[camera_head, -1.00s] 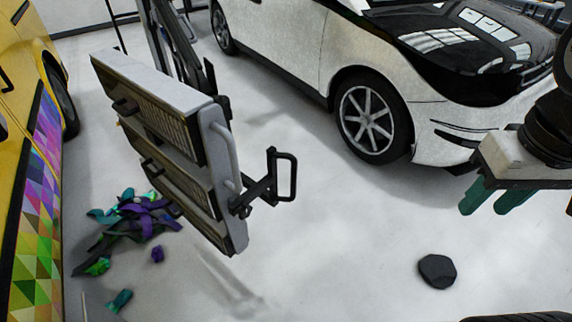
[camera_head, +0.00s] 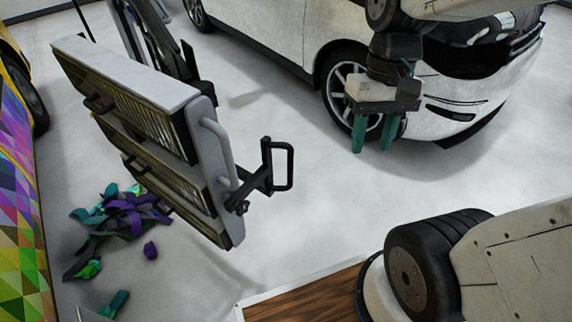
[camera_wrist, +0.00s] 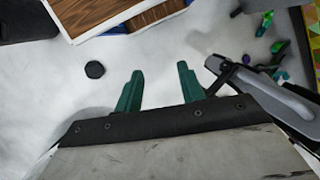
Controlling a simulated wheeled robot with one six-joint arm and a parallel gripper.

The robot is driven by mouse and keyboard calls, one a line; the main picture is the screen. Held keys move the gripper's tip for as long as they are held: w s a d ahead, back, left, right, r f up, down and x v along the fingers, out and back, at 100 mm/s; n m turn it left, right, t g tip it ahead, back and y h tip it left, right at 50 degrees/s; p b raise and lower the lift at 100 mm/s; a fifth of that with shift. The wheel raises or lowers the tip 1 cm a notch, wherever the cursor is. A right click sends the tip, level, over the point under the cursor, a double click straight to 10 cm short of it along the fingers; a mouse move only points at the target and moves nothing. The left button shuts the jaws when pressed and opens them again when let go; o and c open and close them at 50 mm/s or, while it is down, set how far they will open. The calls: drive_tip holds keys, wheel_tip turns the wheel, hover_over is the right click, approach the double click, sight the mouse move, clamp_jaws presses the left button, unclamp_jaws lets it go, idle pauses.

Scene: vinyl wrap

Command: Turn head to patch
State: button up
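The lamp head (camera_head: 215,155), a stack of slatted panels in grey casings, stands left of centre in the head view. A black loop handle (camera_head: 291,166) sticks out from its right side. In the wrist view part of the lamp head (camera_wrist: 275,105) is at the right, with its handle (camera_wrist: 221,66) near the right finger. The patch of coloured triangles (camera_head: 15,215) is on the yellow vehicle at the far left. My gripper (camera_head: 375,138) is open and empty, right of the handle and apart from it. The wrist view shows my gripper (camera_wrist: 158,90) with nothing between its fingers.
A white car (camera_head: 290,40) stands behind my gripper. Purple and green scraps (camera_head: 125,212) lie on the floor below the lamp head. A round black object (camera_wrist: 95,70) lies on the floor in the wrist view. The floor between handle and car is clear.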

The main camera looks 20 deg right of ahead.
drive_tip(key=w+f+m+g+y, duration=0.2)
drive_tip(key=w+f+m+y, duration=0.25)
drive_tip(key=f, duration=0.35)
drive_tip(key=w+f+m+g+y, duration=0.1)
drive_tip(key=w+f+m+y, duration=0.2)
drive_tip(key=w+f+y, duration=0.4)
drive_tip(key=m+t+y, duration=0.4)
drive_tip(key=m+t, duration=0.8)
drive_tip(key=m, duration=0.1)
approach(290, 166)
drive_tip(key=w+a+f, duration=0.1)
drive_tip(key=w+a, duration=0.1)
drive_tip(key=x, duration=0.7)
drive_tip(key=shift+a, duration=0.15)
drive_tip(key=shift+c, duration=0.3)
clamp_jaws()
